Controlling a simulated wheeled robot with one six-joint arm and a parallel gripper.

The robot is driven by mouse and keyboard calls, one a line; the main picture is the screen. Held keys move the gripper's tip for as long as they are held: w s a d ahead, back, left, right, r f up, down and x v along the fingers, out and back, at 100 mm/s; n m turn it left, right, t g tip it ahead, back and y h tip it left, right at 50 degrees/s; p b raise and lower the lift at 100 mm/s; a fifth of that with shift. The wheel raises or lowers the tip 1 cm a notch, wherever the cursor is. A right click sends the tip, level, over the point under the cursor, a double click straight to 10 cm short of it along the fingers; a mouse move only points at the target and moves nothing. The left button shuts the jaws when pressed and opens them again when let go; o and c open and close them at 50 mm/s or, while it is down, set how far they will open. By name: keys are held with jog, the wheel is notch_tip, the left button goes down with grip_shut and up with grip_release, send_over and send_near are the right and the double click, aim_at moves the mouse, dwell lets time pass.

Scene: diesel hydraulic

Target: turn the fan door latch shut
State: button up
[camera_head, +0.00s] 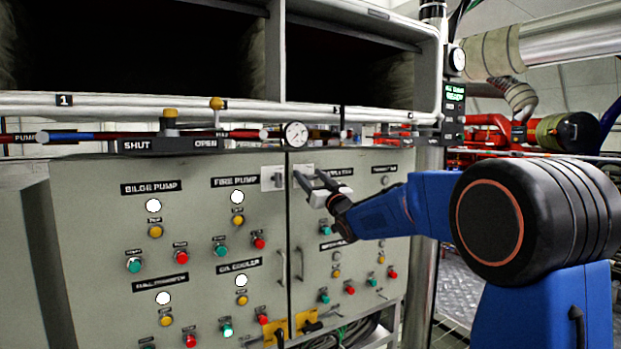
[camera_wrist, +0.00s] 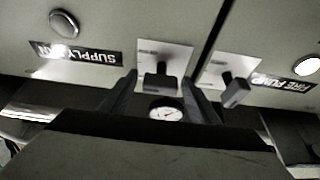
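The fan door (camera_head: 350,225) is the right-hand door of the grey cabinet. Its latch, a light plate with a dark handle (camera_wrist: 160,76), sits beside the door seam, next to the supply fan label; in the head view its plate (camera_head: 304,169) is partly hidden by my gripper. My gripper (camera_head: 313,180) is at this latch. In the wrist view, where labels appear inverted, the dark fingers (camera_wrist: 160,88) stand apart on either side of the handle, with visible gaps. Whether either finger touches it, I cannot tell.
The fire pump door's latch (camera_head: 273,178) is just left of the seam, close to my gripper; it also shows in the wrist view (camera_wrist: 236,91). A pressure gauge (camera_head: 295,134) and pipes run above the doors. Buttons and lamps project from both doors.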

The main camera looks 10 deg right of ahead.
jog(key=c, duration=0.9)
jog(key=shift+n+y, duration=0.3)
jog(key=shift+n, duration=0.3)
jog(key=n+y, duration=0.1)
jog(key=n, duration=0.1)
jog(key=n+g+y, duration=0.1)
jog(key=n, duration=0.2)
jog(key=shift+n+g, duration=0.3)
jog(key=n+g+y, duration=0.1)
jog(key=n, duration=0.2)
jog(key=n+g+y, duration=0.1)
jog(key=n, duration=0.2)
jog(key=shift+a+y, duration=0.1)
jog(key=shift+y, duration=0.2)
jog(key=n+g, duration=0.1)
jog(key=n, duration=0.1)
jog(key=n+g, duration=0.1)
jog(key=n, duration=0.2)
jog(key=shift+s+f+g, duration=0.1)
jog(key=shift+g, duration=0.2)
jog(key=n+g, duration=0.1)
jog(key=n, duration=0.3)
jog(key=shift+a+f, duration=0.1)
jog(key=shift+f, duration=0.05)
jog(key=shift+n+g, duration=0.3)
jog(key=shift+n, duration=0.2)
